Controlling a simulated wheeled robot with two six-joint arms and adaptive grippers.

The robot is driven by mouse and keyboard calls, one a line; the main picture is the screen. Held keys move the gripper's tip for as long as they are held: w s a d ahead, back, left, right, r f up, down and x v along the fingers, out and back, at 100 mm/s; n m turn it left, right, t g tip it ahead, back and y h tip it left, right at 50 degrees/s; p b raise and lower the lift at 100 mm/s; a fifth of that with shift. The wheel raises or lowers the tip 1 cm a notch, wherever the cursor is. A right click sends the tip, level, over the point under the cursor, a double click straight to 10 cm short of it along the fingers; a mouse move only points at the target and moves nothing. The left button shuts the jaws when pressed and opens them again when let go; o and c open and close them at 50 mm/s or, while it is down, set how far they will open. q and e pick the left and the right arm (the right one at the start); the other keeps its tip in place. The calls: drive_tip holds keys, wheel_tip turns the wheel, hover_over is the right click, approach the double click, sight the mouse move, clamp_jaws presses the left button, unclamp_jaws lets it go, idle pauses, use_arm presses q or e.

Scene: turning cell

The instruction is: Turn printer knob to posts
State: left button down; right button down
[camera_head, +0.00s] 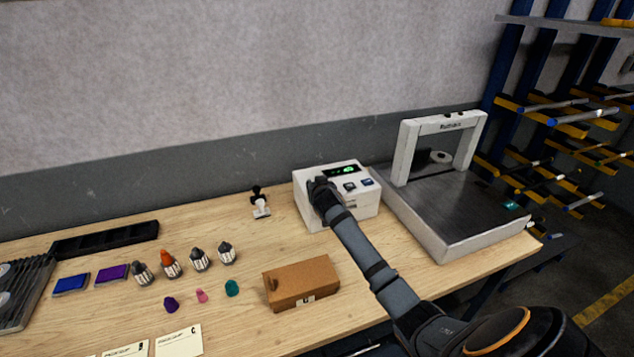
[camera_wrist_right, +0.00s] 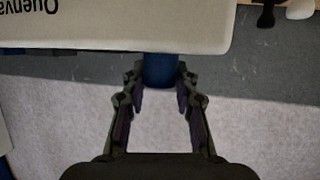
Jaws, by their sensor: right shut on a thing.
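The printer (camera_head: 312,214) is a white box at the back of the bench, with a dark display (camera_head: 341,170) lit green and two small buttons on its top. My right gripper (camera_head: 322,188) is at the left part of the printer's panel and covers the knob in the head view. In the right wrist view the printer's pale body (camera_wrist_right: 120,28) shows with upside-down lettering. There my right gripper (camera_wrist_right: 160,78) is shut on a blue knob (camera_wrist_right: 160,68), one finger on each side. The knob's pointer and the setting labels are hidden. My left gripper is not in view.
A pale framed machine (camera_head: 443,240) stands close to the printer's right. A stamp (camera_head: 260,203) stands to its left. A brown box (camera_head: 300,284), several bottles, ink pads and coloured pieces lie in front and left. A wall rises behind.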

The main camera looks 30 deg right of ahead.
drive_tip(key=m+g+h+b, duration=0.1)
drive_tip(key=m+b, duration=0.1)
drive_tip(key=m+g+h+b, duration=0.1)
drive_tip(key=g+h+b, duration=0.1)
drive_tip(key=b, duration=0.1)
drive_tip(key=m+g+h+b, duration=0.1)
drive_tip(key=m+h+b, duration=0.1)
drive_tip(key=shift+f+m, duration=0.3)
drive_tip(key=shift+r+m+g+h+b, duration=0.25)
drive_tip(key=shift+m+g+h+b, duration=0.45)
drive_tip(key=shift+m+g+b, duration=0.55)
drive_tip(key=shift+n, duration=0.25)
drive_tip(key=c, duration=1)
unclamp_jaws()
drive_tip(key=shift+a+r, duration=0.1)
drive_tip(key=v, duration=1.1)
drive_tip(key=shift+s+a, duration=0.3)
drive_tip(key=shift+s, duration=0.1)
